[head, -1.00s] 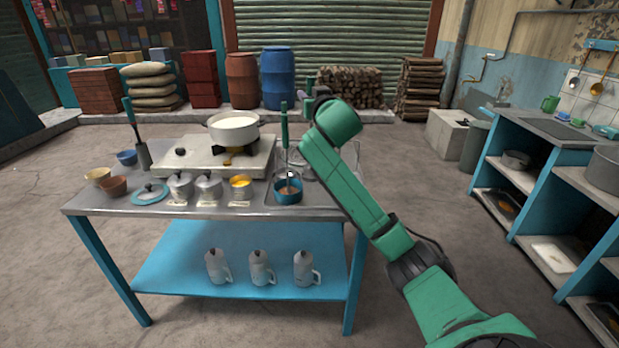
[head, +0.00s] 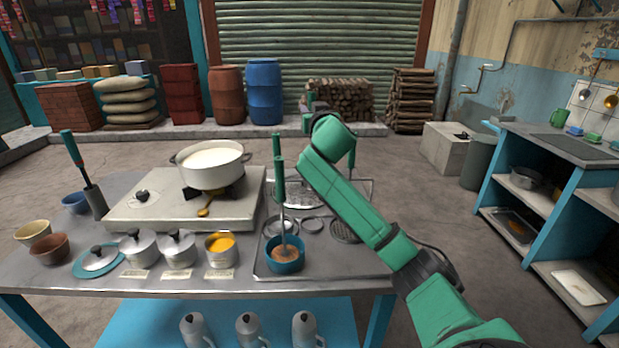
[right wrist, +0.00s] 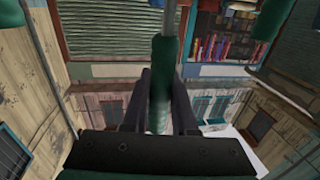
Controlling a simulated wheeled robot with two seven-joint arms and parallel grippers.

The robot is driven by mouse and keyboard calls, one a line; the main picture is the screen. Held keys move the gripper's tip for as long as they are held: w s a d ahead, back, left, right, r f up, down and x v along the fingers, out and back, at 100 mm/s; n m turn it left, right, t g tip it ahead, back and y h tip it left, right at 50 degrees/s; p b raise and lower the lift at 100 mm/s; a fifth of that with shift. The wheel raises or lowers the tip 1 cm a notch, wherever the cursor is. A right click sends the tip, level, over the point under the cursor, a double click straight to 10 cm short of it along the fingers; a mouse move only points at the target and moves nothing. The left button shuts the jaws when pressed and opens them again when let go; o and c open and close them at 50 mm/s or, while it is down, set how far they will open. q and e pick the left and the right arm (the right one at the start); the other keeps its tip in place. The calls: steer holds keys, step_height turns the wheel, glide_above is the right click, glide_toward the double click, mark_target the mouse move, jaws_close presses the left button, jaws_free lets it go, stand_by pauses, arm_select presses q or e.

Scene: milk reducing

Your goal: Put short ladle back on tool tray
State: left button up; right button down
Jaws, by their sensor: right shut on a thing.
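My right gripper (right wrist: 158,118) is shut around a green handle (right wrist: 162,75) in the right wrist view, and a thin metal shaft runs up from it. The tool's head is out of sight there. In the head view my right arm bends over the tray and hides most of the gripper. A green-handled tool (head: 279,180) stands upright with its lower end in a blue pot (head: 285,266). Another green handle (head: 351,158) shows behind my arm. I cannot tell for sure which handle is held. The metal tool tray (head: 340,263) lies at the table's right. My left gripper is out of view.
A white pot (head: 210,176) of milk stands on the stove (head: 135,212). Lidded tins (head: 178,249), an orange-filled tin (head: 221,249) and bowls (head: 50,249) line the front left. Round strainers (head: 345,231) lie on the tray. A blue shelf unit (head: 535,190) stands at right.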

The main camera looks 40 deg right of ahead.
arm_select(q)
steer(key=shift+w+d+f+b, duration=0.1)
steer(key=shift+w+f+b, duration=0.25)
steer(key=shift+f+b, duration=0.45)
arm_select(e)
step_height(320, 180, down, 14)
steer(key=shift+w+d, duration=0.15)
steer(key=shift+w, duration=0.05)
steer(key=c, duration=0.7)
jaws_free()
steer(key=shift+f, duration=0.15)
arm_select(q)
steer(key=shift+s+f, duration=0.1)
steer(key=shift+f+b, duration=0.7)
arm_select(e)
steer(key=v, duration=1.2)
